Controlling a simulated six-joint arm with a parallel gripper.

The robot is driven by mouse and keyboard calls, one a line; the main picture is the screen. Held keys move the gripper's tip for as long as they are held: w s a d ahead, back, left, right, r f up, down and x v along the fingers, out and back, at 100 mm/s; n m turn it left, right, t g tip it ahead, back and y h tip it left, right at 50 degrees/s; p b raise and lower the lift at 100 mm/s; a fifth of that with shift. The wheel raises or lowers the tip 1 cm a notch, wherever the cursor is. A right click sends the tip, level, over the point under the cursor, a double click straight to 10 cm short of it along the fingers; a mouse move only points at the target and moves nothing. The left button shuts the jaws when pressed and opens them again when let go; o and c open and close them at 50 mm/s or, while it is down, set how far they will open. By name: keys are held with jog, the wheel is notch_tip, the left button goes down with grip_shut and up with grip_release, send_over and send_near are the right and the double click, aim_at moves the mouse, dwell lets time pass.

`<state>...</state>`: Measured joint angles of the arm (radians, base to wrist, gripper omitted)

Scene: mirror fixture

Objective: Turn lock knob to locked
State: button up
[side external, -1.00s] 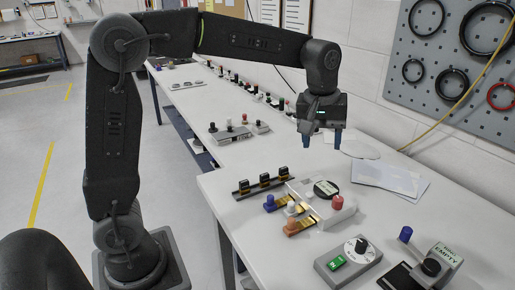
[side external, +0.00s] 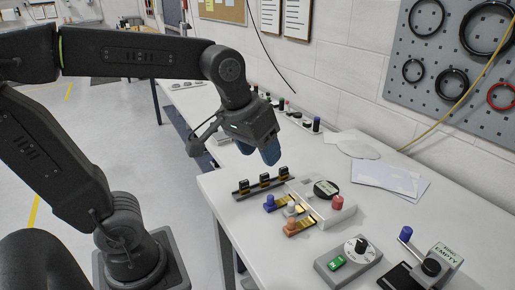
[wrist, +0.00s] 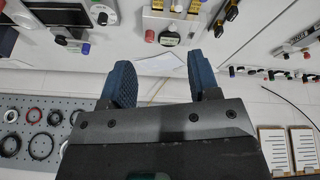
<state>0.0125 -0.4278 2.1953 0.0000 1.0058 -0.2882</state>
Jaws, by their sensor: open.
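A grey box (side external: 348,263) near the front of the table carries a black knob (side external: 361,244) on a white round dial and a green label. Which knob is the lock knob, and its lettering, I cannot make out. My gripper (side external: 259,154) is above the table's left part, tilted, behind the fixture and apart from everything. In the wrist view its blue fingers (wrist: 158,64) are spread with nothing between them.
A black rail (side external: 264,185) with several black clips lies left of the fixture. A box marked EMPTY (side external: 439,262) and a blue knob (side external: 405,233) are at the front right. Papers (side external: 390,179) lie near the wall. A pegboard (side external: 455,55) with rings hangs there.

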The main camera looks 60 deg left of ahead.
jog(key=shift+s, duration=0.2)
dwell(0.3)
jog(key=n+g, duration=0.4)
jog(key=n, duration=0.8)
send_over(339, 198)
notch_tip(339, 198, down, 8)
notch_tip(339, 198, down, 13)
jog(key=shift+s, duration=0.1)
jog(key=c, duration=0.9)
